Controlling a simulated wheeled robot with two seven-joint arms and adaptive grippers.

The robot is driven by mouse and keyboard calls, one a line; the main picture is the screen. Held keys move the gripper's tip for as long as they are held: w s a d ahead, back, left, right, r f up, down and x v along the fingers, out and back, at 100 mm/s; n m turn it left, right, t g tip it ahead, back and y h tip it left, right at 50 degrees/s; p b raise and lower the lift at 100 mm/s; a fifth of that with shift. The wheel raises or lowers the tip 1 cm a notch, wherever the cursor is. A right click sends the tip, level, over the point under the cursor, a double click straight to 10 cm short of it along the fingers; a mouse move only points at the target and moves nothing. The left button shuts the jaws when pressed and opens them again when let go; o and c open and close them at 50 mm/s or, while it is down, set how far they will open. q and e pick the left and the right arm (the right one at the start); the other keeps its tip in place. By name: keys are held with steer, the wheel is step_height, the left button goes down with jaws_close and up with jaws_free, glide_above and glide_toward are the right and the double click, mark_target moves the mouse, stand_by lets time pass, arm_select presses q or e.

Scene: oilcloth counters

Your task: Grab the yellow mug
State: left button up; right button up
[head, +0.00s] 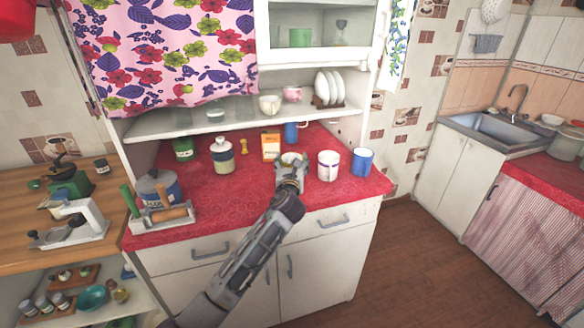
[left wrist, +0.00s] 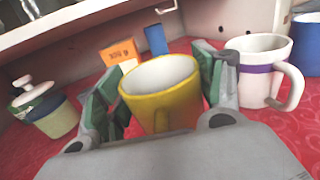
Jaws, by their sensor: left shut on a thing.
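The yellow mug (left wrist: 165,92) sits between the fingers of my left gripper (left wrist: 160,105) in the left wrist view, its pale inside facing up. The fingers close on it from both sides. In the head view my left gripper (head: 291,172) is over the red counter, and only the mug's rim (head: 292,157) shows behind it. I cannot tell whether the mug's base touches the counter. My right gripper is not in view.
A white mug with a purple band (head: 328,166) stands close to the right of the gripper, with a blue mug (head: 362,161) beyond it. A lidded jar (head: 222,156) is to the left.

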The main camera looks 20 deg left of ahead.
arm_select(q)
step_height(320, 180, up, 8)
steer(key=p, duration=0.1)
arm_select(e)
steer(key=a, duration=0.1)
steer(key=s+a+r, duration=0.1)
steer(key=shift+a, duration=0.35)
arm_select(q)
steer(key=shift+s+f, duration=0.1)
steer(key=shift+f, duration=0.1)
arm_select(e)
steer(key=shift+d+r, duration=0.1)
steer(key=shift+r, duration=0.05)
